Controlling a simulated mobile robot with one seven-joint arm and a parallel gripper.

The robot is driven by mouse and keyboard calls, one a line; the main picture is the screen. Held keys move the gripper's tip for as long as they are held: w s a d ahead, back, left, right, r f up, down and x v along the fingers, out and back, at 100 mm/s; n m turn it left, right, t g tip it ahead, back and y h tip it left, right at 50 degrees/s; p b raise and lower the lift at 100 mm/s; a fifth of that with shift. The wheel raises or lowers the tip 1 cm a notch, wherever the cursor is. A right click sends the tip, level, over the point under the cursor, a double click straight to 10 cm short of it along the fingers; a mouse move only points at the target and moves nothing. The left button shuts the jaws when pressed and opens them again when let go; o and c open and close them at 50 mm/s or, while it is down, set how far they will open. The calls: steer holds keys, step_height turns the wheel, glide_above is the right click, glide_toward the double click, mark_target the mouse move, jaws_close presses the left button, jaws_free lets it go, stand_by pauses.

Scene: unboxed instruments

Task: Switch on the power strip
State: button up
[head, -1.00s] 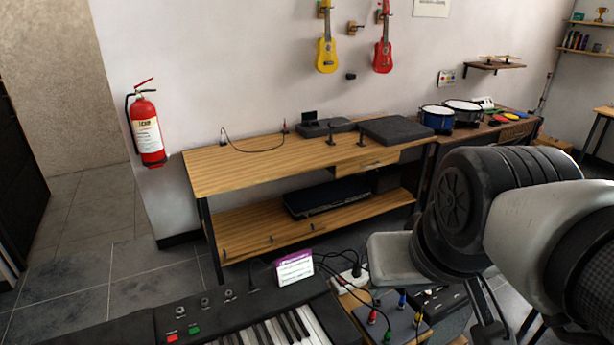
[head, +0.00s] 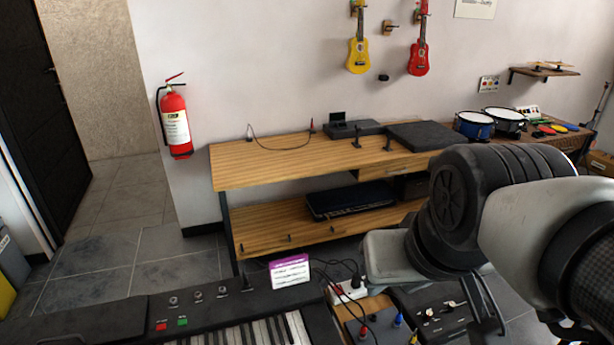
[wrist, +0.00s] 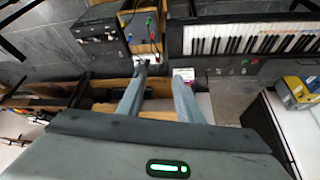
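The white power strip (head: 348,291) lies low on a wooden surface just right of the keyboard, with dark plugs and cables at it. Part of it also shows in the wrist view (wrist: 148,59), close to the tip of my left finger. I cannot make out its switch or whether it is lit. My gripper (wrist: 160,75) is open, with its two fingers apart and nothing between them. In the head view my arm comes in from the right, and I cannot make out the fingertips there.
A keyboard (head: 245,333) with a purple-and-white card (head: 290,271) stands left of the strip. A control box (head: 437,312) and cables crowd its right. Behind is a two-level wooden bench (head: 265,165). Floor (head: 95,260) is free at left.

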steer(key=shift+s+a, duration=0.1)
steer(key=shift+a, duration=0.1)
steer(key=shift+c, duration=0.4)
steer(key=c, duration=0.4)
steer(key=shift+w+f, duration=0.1)
steer(key=shift+w, duration=0.35)
steer(key=c, duration=0.3)
steer(key=shift+n+g, duration=0.8)
steer(key=w+f+b, duration=0.1)
steer(key=w+f, duration=0.1)
steer(key=w, duration=0.3)
steer(key=w+f+b, duration=0.2)
steer(key=w+f, duration=0.1)
steer(key=w, duration=0.2)
steer(key=w+f+b, duration=0.2)
steer(key=w, duration=0.3)
steer(key=shift+w+d+f, duration=0.15)
steer(key=shift+w+f, duration=0.05)
steer(key=shift+w, duration=0.2)
jaws_close()
steer(key=w+f+n+g+b, duration=0.1)
steer(key=w+f+b, duration=0.3)
steer(key=w+f, duration=1)
step_height(320, 180, down, 4)
steer(key=shift+w+d+f+y, duration=0.2)
steer(key=shift+w+d+y, duration=0.15)
steer(key=shift+d+y, duration=0.05)
